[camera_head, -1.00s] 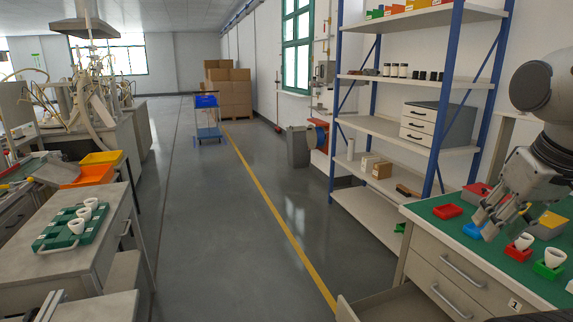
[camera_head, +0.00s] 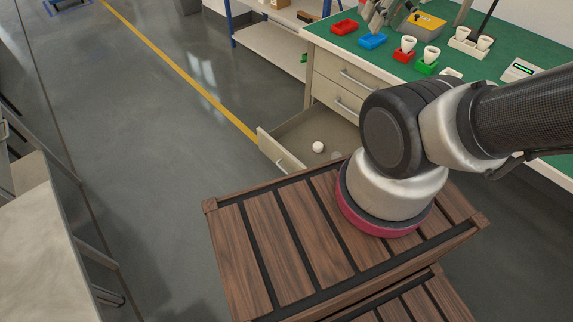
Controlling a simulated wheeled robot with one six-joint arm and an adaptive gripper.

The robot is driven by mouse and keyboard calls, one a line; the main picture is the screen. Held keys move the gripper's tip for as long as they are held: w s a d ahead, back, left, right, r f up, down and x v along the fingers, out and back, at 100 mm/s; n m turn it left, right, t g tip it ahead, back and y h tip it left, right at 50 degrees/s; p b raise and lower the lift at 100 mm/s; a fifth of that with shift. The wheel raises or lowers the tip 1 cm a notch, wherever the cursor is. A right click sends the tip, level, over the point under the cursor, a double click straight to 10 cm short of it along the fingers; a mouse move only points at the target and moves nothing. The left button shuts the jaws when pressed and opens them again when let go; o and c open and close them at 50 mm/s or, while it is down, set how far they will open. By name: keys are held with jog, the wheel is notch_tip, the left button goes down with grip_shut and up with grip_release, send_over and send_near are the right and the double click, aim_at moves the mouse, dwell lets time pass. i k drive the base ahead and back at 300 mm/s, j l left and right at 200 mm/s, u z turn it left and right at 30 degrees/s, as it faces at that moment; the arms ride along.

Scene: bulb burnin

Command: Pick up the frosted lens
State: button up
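A small white round piece (camera_head: 318,147), which looks like the frosted lens, lies in the open drawer (camera_head: 285,135) below the green-topped bench. A fainter greyish piece (camera_head: 337,155) lies beside it, partly cut off by my arm, and I cannot tell what it is. My gripper (camera_head: 374,22) is at the top edge of the view, above the bench top near the blue tray. Its fingers look spread apart with nothing between them. It is well above and to the right of the drawer. My arm hides the drawer's right part.
On the bench top (camera_head: 470,75) are a red tray (camera_head: 345,27), a blue tray (camera_head: 372,41), white bulbs in red and green holders (camera_head: 428,67), and a yellow-topped grey box (camera_head: 425,22). My wooden-slatted base fills the lower middle. Open floor (camera_head: 150,130) lies left of the drawer.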

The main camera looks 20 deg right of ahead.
aim_at(318, 147)
jog(key=z, duration=0.7)
